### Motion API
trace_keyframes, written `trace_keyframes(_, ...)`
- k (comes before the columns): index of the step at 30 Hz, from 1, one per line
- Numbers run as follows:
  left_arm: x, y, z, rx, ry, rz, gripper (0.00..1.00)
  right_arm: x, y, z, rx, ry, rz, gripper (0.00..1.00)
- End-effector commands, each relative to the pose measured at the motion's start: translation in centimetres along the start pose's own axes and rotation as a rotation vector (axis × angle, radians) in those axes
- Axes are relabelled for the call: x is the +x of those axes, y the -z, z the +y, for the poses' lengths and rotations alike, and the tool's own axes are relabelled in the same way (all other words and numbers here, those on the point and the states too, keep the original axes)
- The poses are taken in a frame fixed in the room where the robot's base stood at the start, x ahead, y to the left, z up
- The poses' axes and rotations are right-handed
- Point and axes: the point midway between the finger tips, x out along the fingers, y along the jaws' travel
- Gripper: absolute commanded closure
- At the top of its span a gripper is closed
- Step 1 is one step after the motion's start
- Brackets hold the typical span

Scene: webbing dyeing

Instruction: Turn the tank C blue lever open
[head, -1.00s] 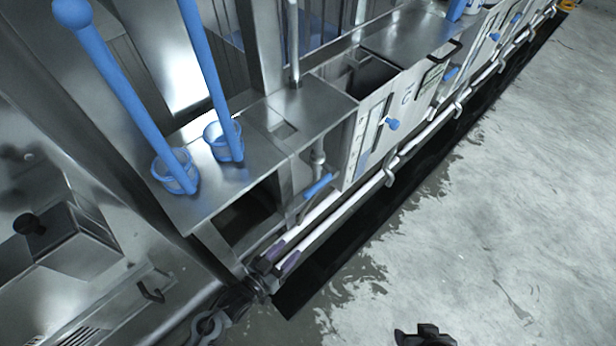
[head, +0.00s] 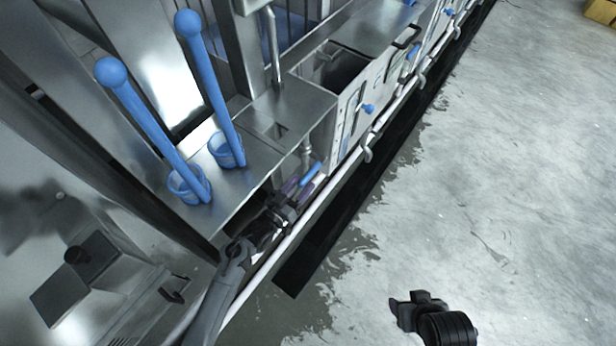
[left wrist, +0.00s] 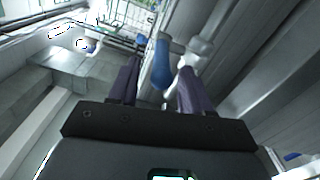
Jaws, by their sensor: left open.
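The blue lever (head: 311,174) sits low at the near end of the tank with the white front panel, beside a vertical pipe. My left gripper (head: 291,193) is open just short of it, under the steel shelf edge. In the left wrist view, the blue lever (left wrist: 161,66) shows between the two dark fingers of my left gripper (left wrist: 156,84), with a pale valve body beside it. I cannot tell whether either finger touches the lever. My right gripper (head: 405,310) is partly in view at the bottom, over the floor, away from the tanks; its jaw state is unclear.
White pipes (head: 275,255) run along the tank fronts, close to my left gripper. A blue knob (head: 367,108) sticks out of the front panel. Two tall blue-handled tools stand in blue cups (head: 228,152) on the steel shelf. The concrete floor (head: 500,190) at right is open.

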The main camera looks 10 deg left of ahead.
Motion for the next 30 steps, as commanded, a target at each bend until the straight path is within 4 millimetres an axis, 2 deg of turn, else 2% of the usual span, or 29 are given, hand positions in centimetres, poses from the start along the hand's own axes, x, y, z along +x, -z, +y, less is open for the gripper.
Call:
trace_keyframes(3,1.8,-0.1,0.0,-0.001,0.0,0.0,0.52,0.5,-0.2,0.1,0.001,-0.001,0.0,0.41)
trace_keyframes(9,3.6,-0.1,-0.1,0.001,0.002,-0.001,0.52,0.9,-0.3,0.0,0.002,-0.001,0.0,0.41)
trace_keyframes(21,4.1,0.0,0.0,0.001,0.001,-0.002,0.52,0.9,-0.2,0.1,0.001,-0.002,0.002,0.41)
trace_keyframes(23,4.1,0.0,0.0,0.001,0.001,-0.002,0.59,0.9,-0.2,0.1,0.001,-0.002,0.002,0.41)
trace_keyframes(30,4.1,0.0,0.0,0.001,0.001,-0.002,0.96,0.9,-0.2,0.2,-0.002,-0.005,0.002,0.41)
